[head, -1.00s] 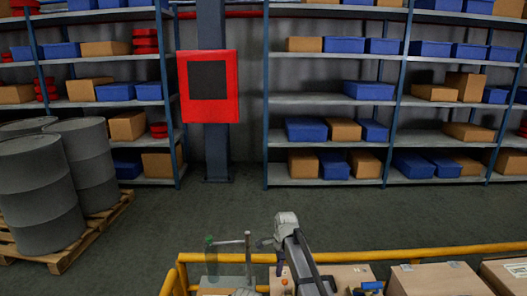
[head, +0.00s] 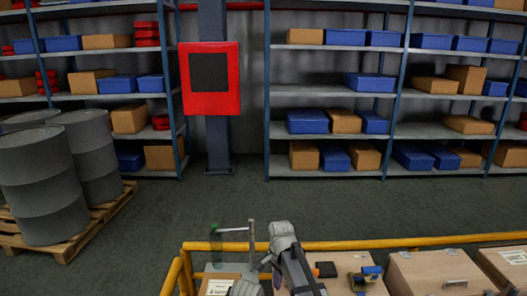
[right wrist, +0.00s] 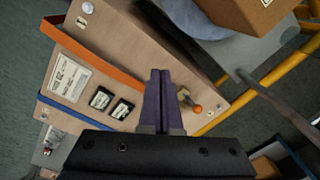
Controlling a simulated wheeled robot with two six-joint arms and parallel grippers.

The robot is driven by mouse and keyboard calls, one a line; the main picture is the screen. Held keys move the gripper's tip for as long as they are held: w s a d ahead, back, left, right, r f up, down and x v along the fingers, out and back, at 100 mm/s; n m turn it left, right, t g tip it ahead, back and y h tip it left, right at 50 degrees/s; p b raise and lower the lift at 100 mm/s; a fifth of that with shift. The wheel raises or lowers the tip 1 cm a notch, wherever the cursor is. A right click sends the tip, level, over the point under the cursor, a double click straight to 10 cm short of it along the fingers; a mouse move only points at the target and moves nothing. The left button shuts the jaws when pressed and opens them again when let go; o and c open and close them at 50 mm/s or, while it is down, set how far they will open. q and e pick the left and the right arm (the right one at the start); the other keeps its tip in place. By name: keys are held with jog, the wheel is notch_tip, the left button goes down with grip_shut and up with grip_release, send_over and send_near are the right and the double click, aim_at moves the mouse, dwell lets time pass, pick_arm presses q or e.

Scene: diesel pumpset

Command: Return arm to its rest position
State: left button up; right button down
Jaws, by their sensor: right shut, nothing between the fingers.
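My right arm rises into the bottom middle of the head view, its grey wrist above the bench area. My right gripper (head: 277,281) is partly hidden there by the arm. In the right wrist view its purple fingers (right wrist: 159,76) are together, with nothing between them. They are over a tan panel (right wrist: 140,45) with an orange strip and a blue strip. A lever with an orange knob (right wrist: 197,108) is just right of the fingers; I cannot tell whether they touch. My left gripper is not seen.
A yellow rail (head: 400,242) runs behind the work area. Grey drums (head: 38,190) stand on a pallet at left. The floor before the shelves is clear.

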jog(key=s+d+n+h, duration=0.1)
jog(key=s+n, duration=1.4)
jog(key=s, duration=0.8)
jog(key=shift+d+g+h, duration=0.2)
jog(key=shift+g+h, duration=0.1)
jog(key=shift+g, duration=0.1)
